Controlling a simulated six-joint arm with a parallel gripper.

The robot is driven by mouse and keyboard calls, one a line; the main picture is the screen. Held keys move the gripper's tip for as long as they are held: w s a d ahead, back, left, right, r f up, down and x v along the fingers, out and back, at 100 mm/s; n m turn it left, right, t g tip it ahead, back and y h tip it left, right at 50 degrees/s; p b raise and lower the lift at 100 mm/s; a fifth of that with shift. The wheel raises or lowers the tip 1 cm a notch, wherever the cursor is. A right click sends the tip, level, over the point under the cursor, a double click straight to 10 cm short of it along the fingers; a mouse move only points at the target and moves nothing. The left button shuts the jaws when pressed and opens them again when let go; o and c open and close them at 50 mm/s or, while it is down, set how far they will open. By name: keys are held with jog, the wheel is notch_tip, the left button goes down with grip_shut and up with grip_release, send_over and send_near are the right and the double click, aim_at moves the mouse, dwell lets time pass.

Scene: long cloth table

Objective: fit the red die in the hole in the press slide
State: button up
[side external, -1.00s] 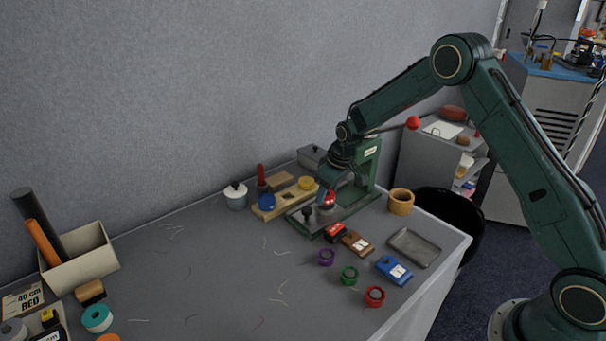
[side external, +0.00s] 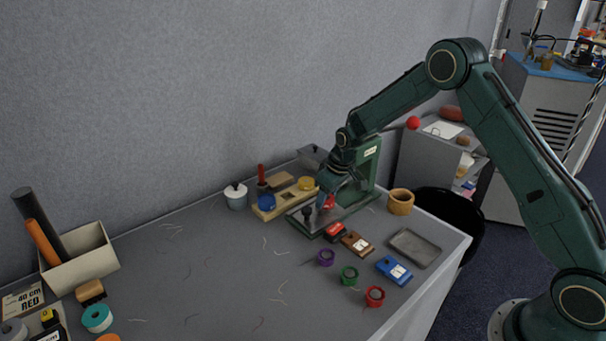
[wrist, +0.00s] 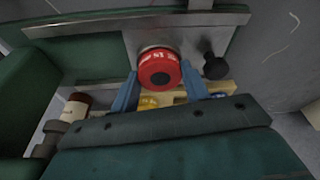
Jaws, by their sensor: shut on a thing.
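The red die (wrist: 159,68) is between the two blue fingers of my gripper (wrist: 160,82) in the wrist view. My gripper (side external: 327,203) is shut on it, low over the front of the green press (side external: 367,165). In the side view only a little red of the die (side external: 330,202) shows beside the fingers. The metal press slide (wrist: 143,40) lies beneath the die, with its black knob (wrist: 215,67) to the right of it. The hole is hidden, and I cannot tell whether the die sits in it or just above.
A wooden block with blue and yellow dies (side external: 267,202) stands left of the press. A red stamp pad (side external: 335,232), a brown one (side external: 357,243) and a blue one (side external: 394,270) lie in front. A metal tray (side external: 414,248) and wooden cup (side external: 400,201) are to the right.

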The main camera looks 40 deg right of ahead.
jog(key=o, duration=1.3)
jog(key=shift+c, duration=0.2)
jog(key=v, duration=1.4)
jog(key=shift+w, duration=0.15)
